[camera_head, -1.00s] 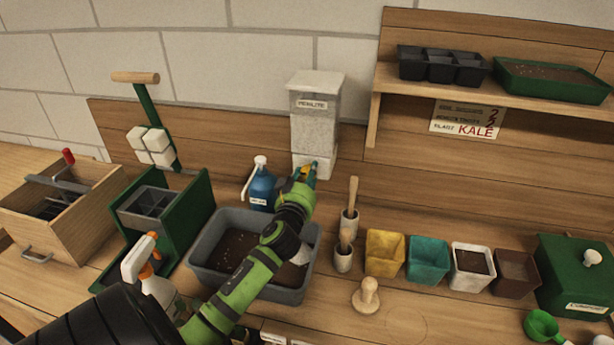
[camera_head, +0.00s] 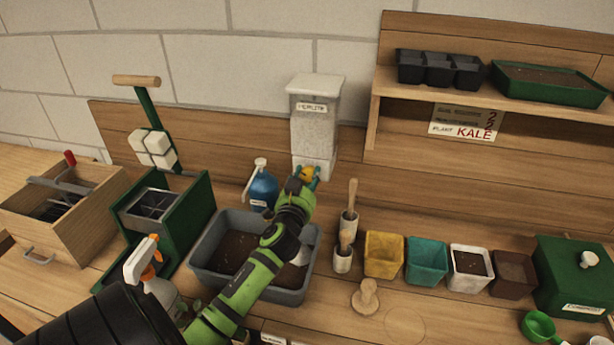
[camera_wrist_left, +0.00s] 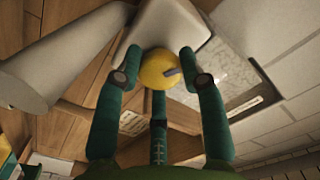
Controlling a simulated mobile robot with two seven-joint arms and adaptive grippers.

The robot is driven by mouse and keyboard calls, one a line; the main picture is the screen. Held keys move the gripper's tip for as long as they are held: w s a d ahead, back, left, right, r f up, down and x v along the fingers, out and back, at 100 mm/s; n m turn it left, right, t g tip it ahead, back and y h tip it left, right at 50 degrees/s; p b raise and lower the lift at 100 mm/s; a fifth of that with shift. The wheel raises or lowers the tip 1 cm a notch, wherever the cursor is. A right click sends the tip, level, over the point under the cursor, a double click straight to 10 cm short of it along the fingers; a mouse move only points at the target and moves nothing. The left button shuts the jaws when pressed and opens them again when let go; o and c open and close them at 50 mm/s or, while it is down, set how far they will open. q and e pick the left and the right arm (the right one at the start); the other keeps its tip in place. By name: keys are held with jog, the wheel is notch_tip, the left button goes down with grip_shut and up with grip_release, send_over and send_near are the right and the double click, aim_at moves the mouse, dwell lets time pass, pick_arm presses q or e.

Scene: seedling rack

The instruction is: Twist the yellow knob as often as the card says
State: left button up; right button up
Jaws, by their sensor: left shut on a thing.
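The perlite dispenser (camera_head: 316,128) is a tall clear box with a pale lid and a white base, standing at the back against the wooden board. The yellow knob (camera_head: 308,174) is on the front of its base. My left gripper (camera_head: 310,175) is at the knob, its teal fingers closed around it. The left wrist view shows the round knob (camera_wrist_left: 158,69) with a small grey mark between the fingertips. The card (camera_head: 466,121) hangs under the shelf and reads KALE, with red 2-like digits at its right; its small upper print is unclear. My right gripper is not in view.
A grey tub of soil (camera_head: 213,262) lies below my left arm. A blue bottle (camera_head: 262,188) stands close left of the gripper.

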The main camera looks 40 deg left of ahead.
pick_arm(q)
jog(key=m, duration=0.2)
jog(key=m+p, duration=0.1)
jog(key=m, duration=0.3)
jog(key=shift+s+f, duration=0.1)
jog(key=shift+f, duration=0.15)
jog(key=m+p, duration=0.1)
jog(key=m, duration=0.5)
jog(key=shift+a+m+p, duration=0.1)
jog(key=shift+m+p, duration=0.2)
jog(key=shift+p, duration=0.1)
jog(key=o, duration=1.1)
jog(key=shift+o, duration=0.2)
jog(key=shift+a+r, duration=0.1)
jog(key=shift+r, duration=0.05)
